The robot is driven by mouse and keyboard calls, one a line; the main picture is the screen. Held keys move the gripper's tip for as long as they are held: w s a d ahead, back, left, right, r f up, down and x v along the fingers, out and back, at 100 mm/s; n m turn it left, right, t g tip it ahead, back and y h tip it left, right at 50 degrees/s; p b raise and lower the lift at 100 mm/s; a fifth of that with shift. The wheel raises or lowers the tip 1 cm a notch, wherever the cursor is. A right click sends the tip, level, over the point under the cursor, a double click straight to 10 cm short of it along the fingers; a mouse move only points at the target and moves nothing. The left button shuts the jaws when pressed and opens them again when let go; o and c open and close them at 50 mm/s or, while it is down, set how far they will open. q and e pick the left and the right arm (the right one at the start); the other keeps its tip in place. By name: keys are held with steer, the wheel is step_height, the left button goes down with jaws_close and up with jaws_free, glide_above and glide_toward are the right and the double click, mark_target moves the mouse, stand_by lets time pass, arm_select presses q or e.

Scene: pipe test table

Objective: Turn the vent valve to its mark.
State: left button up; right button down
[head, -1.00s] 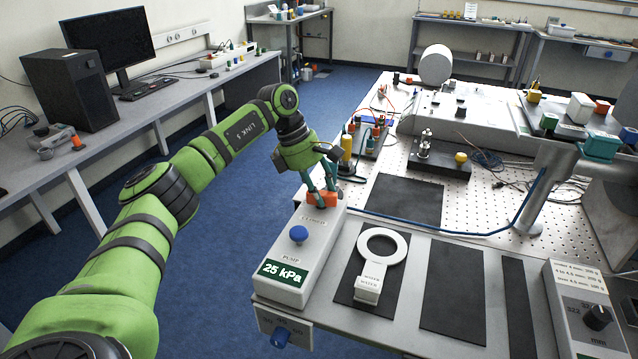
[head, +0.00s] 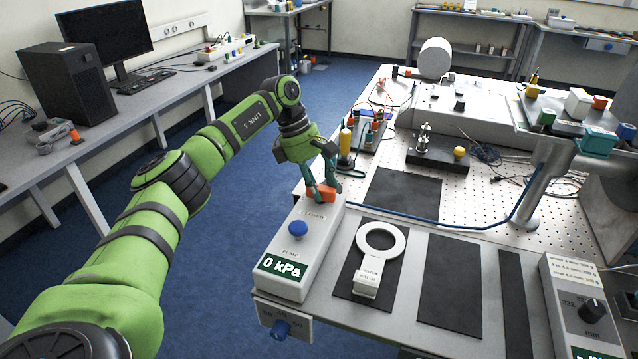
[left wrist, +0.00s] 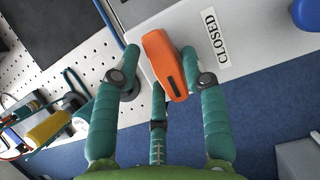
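The vent valve is an orange lever handle (head: 321,192) on the far end of the white pump box (head: 283,262). My left gripper (head: 320,188) is over it, pointing down. In the left wrist view the handle (left wrist: 165,65) lies between the left gripper's teal fingers (left wrist: 161,52), their tips close against its two sides. A "CLOSED" label (left wrist: 214,38) is beside the handle. The valve's mark is not clearly visible. The box's display (head: 283,267) reads 0 kPa. My right gripper is not in view.
A blue knob (head: 298,230) stands on the pump box near the valve. A white ring-shaped piece (head: 381,240) lies on a dark mat to the right. A blue hose (head: 450,227) crosses the table behind. Blue floor is left of the box.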

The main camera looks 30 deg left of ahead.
arm_select(q)
steer(key=shift+f, duration=0.1)
steer(key=v, duration=1.2)
steer(key=shift+w, duration=0.1)
stand_by(0.3)
